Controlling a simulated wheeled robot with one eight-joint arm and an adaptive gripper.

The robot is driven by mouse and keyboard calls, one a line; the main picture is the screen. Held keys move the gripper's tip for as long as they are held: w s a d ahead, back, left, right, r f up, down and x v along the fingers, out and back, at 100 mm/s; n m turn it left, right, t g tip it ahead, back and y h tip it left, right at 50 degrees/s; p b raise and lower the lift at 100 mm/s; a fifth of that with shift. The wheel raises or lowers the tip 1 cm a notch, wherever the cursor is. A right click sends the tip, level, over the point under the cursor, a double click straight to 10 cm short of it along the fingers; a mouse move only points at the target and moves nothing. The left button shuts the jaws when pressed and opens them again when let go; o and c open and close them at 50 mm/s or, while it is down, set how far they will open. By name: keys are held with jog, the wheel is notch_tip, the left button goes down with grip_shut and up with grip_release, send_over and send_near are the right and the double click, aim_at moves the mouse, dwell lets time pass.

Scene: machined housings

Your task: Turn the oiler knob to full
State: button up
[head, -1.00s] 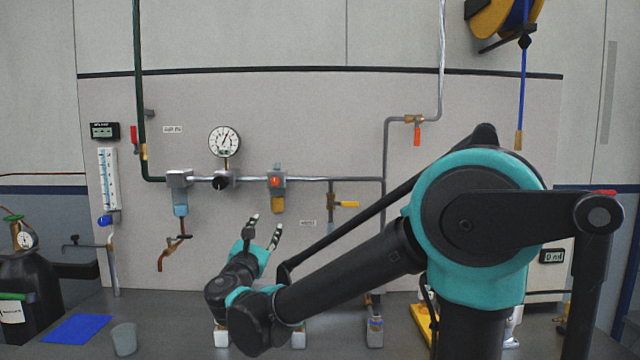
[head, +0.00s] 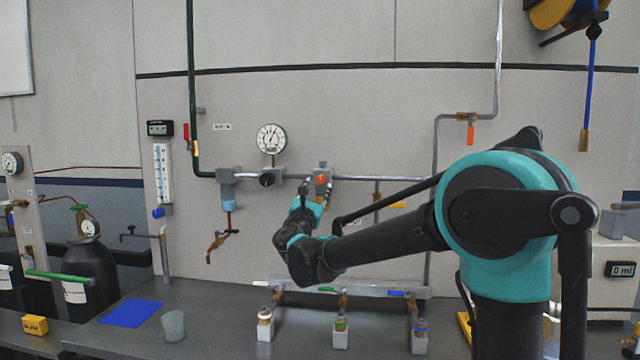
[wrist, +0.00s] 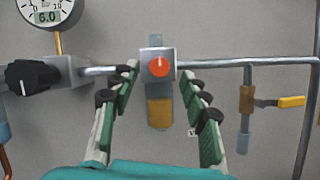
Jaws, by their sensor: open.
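The oiler is a grey block on the pipe with an amber bowl (wrist: 160,112) below it and a round orange knob (wrist: 158,65) on its front. A small pale mark shows on the knob, but its setting is too small to read. In the head view the knob (head: 321,179) shows just above my gripper (head: 316,190), which hides the bowl. In the wrist view my gripper (wrist: 160,75) is open and empty. Its two fingers stand left and right of the oiler, with the knob between the tips in the picture. I see no contact.
Left of the oiler are a black regulator knob (wrist: 30,77) and a pressure gauge (head: 271,139). A yellow-handled valve (wrist: 290,101) hangs to the right. Below, a manifold (head: 380,291) with coloured handles stands on the bench. A cup (head: 173,325) and blue mat (head: 131,313) lie front left.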

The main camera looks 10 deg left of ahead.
aim_at(321, 180)
jog(key=shift+x, duration=1.95)
jog(key=shift+c, duration=0.3)
grip_shut()
